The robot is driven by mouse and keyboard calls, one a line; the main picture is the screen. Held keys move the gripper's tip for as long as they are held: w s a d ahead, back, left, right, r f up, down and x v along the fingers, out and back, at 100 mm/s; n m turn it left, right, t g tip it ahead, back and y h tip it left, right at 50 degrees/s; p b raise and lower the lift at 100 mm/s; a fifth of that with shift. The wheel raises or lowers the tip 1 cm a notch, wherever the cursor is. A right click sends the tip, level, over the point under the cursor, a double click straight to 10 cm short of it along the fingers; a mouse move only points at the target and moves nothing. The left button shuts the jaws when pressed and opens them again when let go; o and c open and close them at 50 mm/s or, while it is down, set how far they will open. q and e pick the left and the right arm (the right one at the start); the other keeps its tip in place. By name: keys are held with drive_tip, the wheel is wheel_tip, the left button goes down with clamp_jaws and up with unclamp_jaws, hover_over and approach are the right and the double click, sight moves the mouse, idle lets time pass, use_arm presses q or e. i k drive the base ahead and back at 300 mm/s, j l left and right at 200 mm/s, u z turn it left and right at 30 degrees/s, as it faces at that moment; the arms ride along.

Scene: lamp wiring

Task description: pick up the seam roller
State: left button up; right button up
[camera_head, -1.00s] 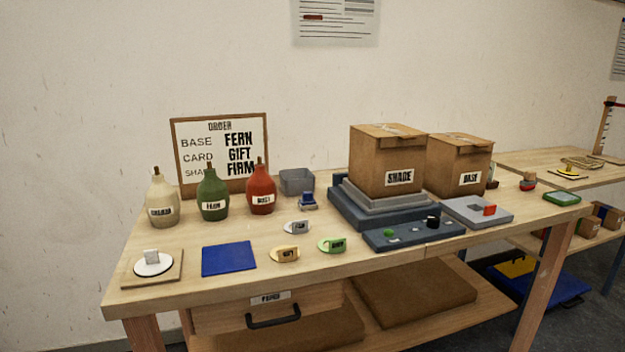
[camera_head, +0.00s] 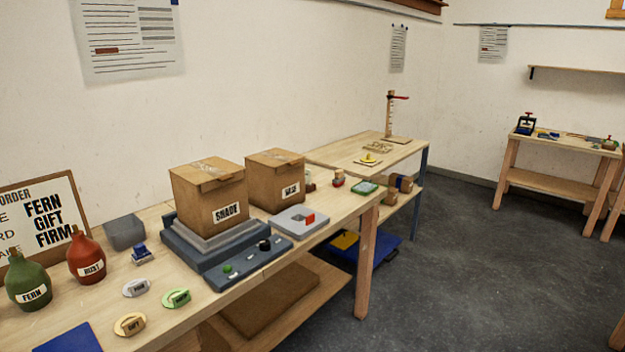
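No item in view is clearly recognisable as the seam roller. Small tool-like things that show are a blue item with a pale base (camera_head: 141,254) beside the grey bin, a small red-topped item (camera_head: 338,178) near the far end of the workbench, and a yellow item (camera_head: 368,160) on the table beyond. They are too small to identify surely. Neither of my grippers is in view.
The workbench (camera_head: 215,316) carries bottles, a grey bin (camera_head: 125,232), oval tags, a box marked SHADE (camera_head: 209,196) on a grey-blue press, and a second box (camera_head: 275,181). A far table (camera_head: 560,183) holds several tools. Grey floor (camera_head: 460,270) lies open between.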

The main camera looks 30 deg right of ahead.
sight(339, 178)
drive_tip(key=z, duration=1.3)
drive_tip(key=i+l+u, duration=0.2)
drive_tip(key=u, duration=0.2)
drive_tip(key=i+l+u, duration=0.25)
drive_tip(key=u, duration=0.2)
